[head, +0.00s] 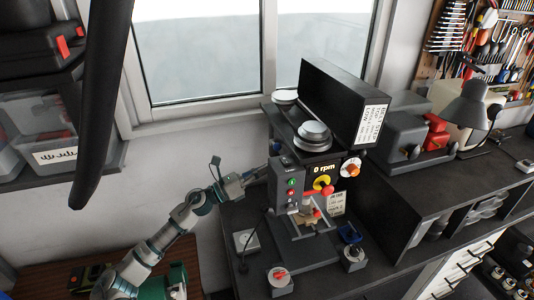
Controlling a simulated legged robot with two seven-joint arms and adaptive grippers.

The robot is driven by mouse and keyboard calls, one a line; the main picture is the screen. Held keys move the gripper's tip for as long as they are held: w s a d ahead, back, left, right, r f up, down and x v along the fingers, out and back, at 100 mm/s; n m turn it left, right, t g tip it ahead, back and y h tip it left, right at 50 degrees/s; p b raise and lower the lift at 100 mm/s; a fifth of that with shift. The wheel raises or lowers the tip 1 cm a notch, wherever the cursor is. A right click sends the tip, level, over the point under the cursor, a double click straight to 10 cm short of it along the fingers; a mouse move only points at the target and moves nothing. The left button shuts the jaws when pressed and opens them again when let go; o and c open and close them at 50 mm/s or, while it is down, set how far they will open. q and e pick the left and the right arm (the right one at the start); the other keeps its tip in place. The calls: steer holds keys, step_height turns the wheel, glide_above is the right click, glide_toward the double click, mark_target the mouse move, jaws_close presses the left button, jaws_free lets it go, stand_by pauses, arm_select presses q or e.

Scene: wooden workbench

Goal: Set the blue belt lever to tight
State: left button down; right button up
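The drill press (300,175) stands on the dark bench, with "0 rpm" on its display. Its top is open, showing pale stepped pulleys (314,132) beside a raised black cover (345,105) with a printed label. My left arm reaches in from the left, and its gripper (262,173) is at the left side of the machine head. The fingers are small and partly hidden there, so I cannot tell whether they are open or touch anything. I cannot make out a blue belt lever at that spot. A small blue part (349,234) shows at the lower right of the press. My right gripper is out of view.
A red-knobbed control box (280,278) and a small white-topped box (243,241) sit at the bench's front left. A grey machine with a red part (436,132) and a grey lamp (465,105) stand right. A long dark shape (105,95) hangs at upper left.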

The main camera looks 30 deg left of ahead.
mark_target(274, 146)
arm_select(q)
steer(key=w+r+p, duration=0.2)
steer(key=r, duration=0.1)
steer(key=shift+w+d+r, duration=0.15)
steer(key=shift+r, duration=0.05)
steer(key=shift+r+n+p, duration=0.3)
steer(key=shift+n+p, duration=0.05)
steer(key=shift+n, duration=0.15)
